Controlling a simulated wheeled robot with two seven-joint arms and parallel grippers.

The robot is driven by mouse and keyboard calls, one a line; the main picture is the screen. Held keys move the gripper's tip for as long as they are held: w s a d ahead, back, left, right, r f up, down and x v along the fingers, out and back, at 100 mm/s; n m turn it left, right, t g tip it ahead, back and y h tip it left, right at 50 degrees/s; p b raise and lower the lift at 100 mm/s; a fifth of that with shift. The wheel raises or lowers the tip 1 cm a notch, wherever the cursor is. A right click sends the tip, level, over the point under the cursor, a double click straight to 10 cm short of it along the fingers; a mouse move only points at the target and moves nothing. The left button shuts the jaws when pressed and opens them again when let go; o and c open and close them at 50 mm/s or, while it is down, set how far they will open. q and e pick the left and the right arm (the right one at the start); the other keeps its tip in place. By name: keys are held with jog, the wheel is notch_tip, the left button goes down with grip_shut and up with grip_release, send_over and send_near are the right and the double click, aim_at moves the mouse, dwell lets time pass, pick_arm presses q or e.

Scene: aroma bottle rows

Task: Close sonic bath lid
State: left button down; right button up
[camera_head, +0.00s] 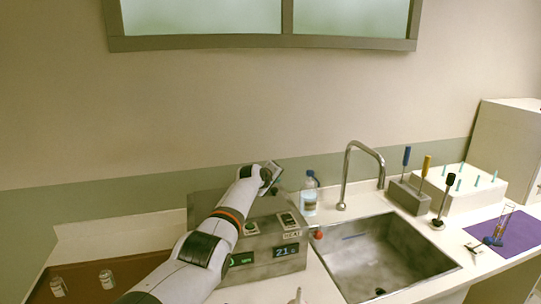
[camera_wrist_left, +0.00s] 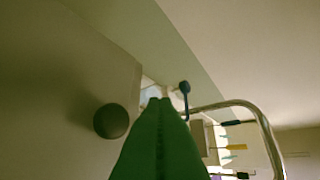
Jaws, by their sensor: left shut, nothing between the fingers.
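The sonic bath (camera_head: 262,246) is a grey metal box with lit displays and switches, left of the sink. My left arm crosses in front of it and hides much of its top. My left gripper (camera_head: 273,175) is above the back right part of the bath. In the left wrist view its green fingers (camera_wrist_left: 160,102) are together and empty. A flat panel (camera_wrist_left: 60,85) with a dark round knob (camera_wrist_left: 111,121), which looks like the bath lid, is left of the fingers. I cannot tell its exact angle or whether the fingers touch it. My right gripper is out of view.
A clear bottle (camera_head: 309,196) stands just right of the bath, near the faucet (camera_head: 348,168) and sink (camera_head: 385,262). A tool holder (camera_head: 409,196) and white rack (camera_head: 462,184) are farther right. Small bottles (camera_head: 58,287) stand on a brown surface at left.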

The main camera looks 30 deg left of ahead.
pick_arm(q)
notch_tip(320, 180, up, 3)
jog(key=shift+a+r+p, duration=0.1)
jog(key=shift+p, duration=0.7)
jog(key=shift+s+d+f+b, duration=0.1)
jog(key=shift+d+f+b, duration=0.15)
jog(key=shift+d+b, duration=0.1)
jog(key=s+d+r+b, duration=0.1)
jog(key=s+d+r, duration=0.3)
jog(key=r, duration=0.2)
jog(key=shift+d+r+b, duration=0.2)
jog(key=shift+r+b, duration=0.1)
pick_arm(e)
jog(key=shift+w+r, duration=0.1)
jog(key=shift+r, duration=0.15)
